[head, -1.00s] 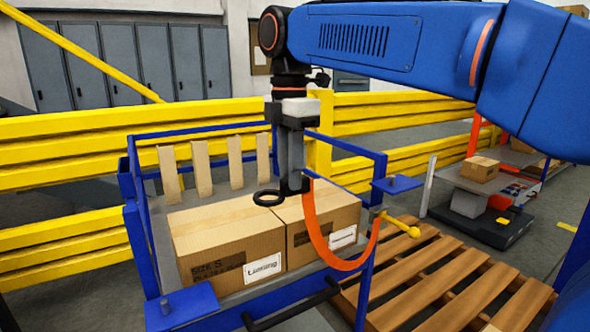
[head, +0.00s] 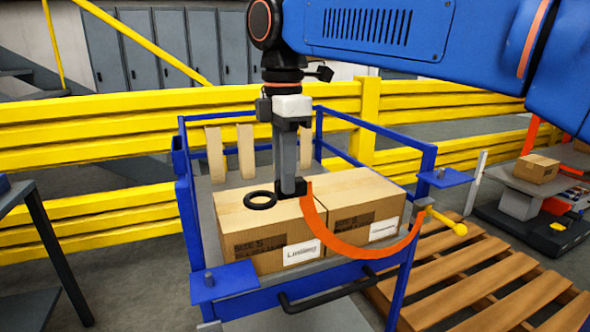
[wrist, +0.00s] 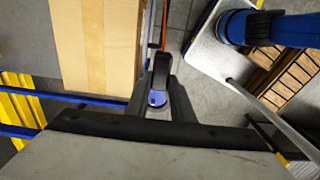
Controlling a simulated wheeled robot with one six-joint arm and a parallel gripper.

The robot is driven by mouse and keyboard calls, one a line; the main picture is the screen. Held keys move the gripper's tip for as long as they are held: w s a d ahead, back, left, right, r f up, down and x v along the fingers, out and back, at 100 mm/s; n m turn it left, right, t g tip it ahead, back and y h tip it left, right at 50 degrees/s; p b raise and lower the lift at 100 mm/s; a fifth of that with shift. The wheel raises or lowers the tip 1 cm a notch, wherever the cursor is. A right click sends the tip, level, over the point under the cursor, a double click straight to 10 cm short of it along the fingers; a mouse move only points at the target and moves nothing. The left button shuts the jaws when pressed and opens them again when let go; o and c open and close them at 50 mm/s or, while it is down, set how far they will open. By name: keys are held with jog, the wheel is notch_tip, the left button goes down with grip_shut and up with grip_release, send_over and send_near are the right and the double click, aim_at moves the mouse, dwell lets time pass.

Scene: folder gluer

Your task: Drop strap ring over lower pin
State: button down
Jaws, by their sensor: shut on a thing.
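My gripper (head: 292,190) points down and is shut on the black block at the end of an orange strap (head: 352,247). The strap hangs in a curve to the right post of the blue cart. The lower pin (head: 209,277) stands upright on a blue plate at the cart's front left corner, below and left of the ring, apart from it. In the wrist view, dark jaws (wrist: 158,95) frame a black piece with a blue patch below it.
Two cardboard boxes (head: 270,241) sit in the cart. A higher blue plate with a pin (head: 442,173) and a yellow handle (head: 447,222) are at the right post. A black bar handle (head: 325,296) crosses the front. A wooden pallet (head: 500,285) lies to the right.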

jog(key=s+a+f, duration=0.1)
jog(key=s+a, duration=0.3)
jog(key=a, duration=0.6)
jog(key=shift+a+f, duration=0.35)
notch_tip(320, 180, down, 10)
dwell(1.5)
jog(key=shift+f, duration=0.1)
jog(key=shift+f, duration=2.25)
